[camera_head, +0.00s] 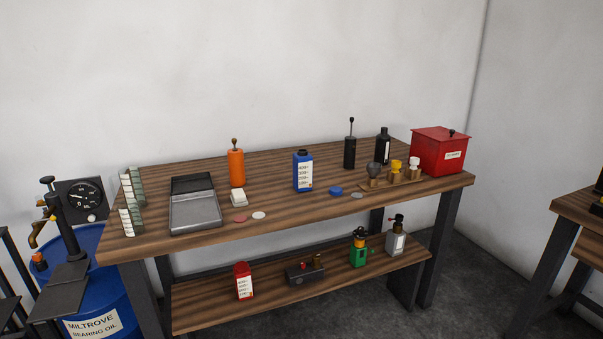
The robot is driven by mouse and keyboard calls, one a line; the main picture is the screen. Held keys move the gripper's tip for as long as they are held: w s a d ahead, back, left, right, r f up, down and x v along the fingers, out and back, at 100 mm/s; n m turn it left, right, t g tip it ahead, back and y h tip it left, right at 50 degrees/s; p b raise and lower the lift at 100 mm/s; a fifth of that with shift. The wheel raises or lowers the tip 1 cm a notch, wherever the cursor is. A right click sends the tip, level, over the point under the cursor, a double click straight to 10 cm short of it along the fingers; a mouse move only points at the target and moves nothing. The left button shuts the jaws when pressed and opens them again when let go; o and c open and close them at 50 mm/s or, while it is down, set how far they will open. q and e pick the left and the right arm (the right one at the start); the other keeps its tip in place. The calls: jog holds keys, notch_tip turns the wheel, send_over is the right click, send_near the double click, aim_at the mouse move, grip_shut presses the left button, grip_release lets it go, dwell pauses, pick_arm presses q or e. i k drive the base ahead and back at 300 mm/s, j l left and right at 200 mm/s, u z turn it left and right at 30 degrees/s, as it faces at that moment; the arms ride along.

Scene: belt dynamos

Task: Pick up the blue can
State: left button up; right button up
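The blue can (296,173) stands upright on the wooden workbench (270,214), near the middle of its top. It has a dark cap and a white label with printed marks on its front right side. Nothing covers it in this view. Neither of my grippers shows in the head view.
Left of the can stand an orange canister (236,168) and a grey tray (194,211). A blue drum (92,290) stands at left.

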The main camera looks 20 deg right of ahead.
aim_at(303, 160)
jog(key=i+l+z, duration=0.15)
jog(key=i+l, duration=0.5)
jog(key=l, duration=0.3)
jog(key=i+l+z, duration=0.15)
jog(key=i+l, duration=0.55)
jog(key=l, duration=0.15)
